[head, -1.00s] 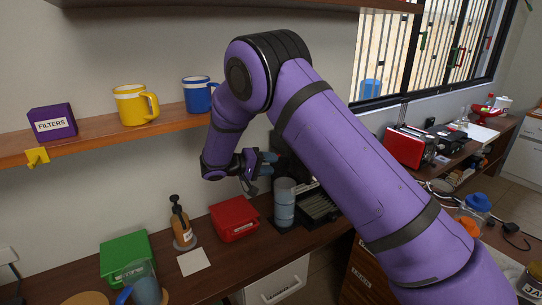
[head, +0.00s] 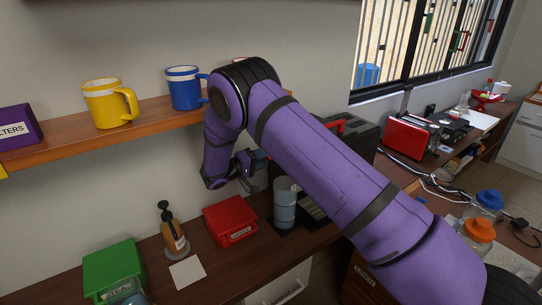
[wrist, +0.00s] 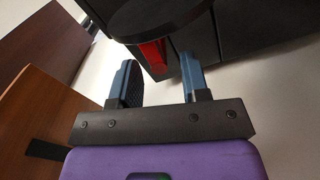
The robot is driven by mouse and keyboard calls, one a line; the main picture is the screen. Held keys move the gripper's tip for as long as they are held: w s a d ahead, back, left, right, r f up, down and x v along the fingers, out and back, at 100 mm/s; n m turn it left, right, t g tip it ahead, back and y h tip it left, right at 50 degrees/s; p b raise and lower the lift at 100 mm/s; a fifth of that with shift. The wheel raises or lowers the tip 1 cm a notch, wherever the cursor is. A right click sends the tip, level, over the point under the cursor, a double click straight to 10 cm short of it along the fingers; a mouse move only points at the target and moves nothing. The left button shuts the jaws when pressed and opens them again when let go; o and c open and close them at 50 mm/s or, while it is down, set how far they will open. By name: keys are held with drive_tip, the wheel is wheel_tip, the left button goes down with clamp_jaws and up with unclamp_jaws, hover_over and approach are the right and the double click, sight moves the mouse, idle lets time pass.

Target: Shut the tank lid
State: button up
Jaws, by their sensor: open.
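My gripper (head: 256,168) is beside the black machine (head: 362,138), under the wooden shelf; my arm covers much of the machine. In the wrist view my gripper (wrist: 160,75) has its two blue-grey fingers apart with nothing between them. Past the fingers the wrist view shows a dark round part (wrist: 155,18), a red piece (wrist: 152,56) and black panels of the machine (wrist: 250,25). I cannot tell for certain which part is the tank lid, nor how far it is open. The fingers appear close to these parts; contact is not clear.
A grey cup (head: 284,207) stands by the machine's black tray (head: 312,208). A red box (head: 230,220), an amber pump bottle (head: 173,235) and a green box (head: 112,267) stand left on the counter. The shelf (head: 60,150) holds a yellow mug (head: 108,103) and a blue mug (head: 184,88).

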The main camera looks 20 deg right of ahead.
drive_tip(key=shift+x, duration=2.1)
drive_tip(key=shift+s, duration=0.1)
clamp_jaws()
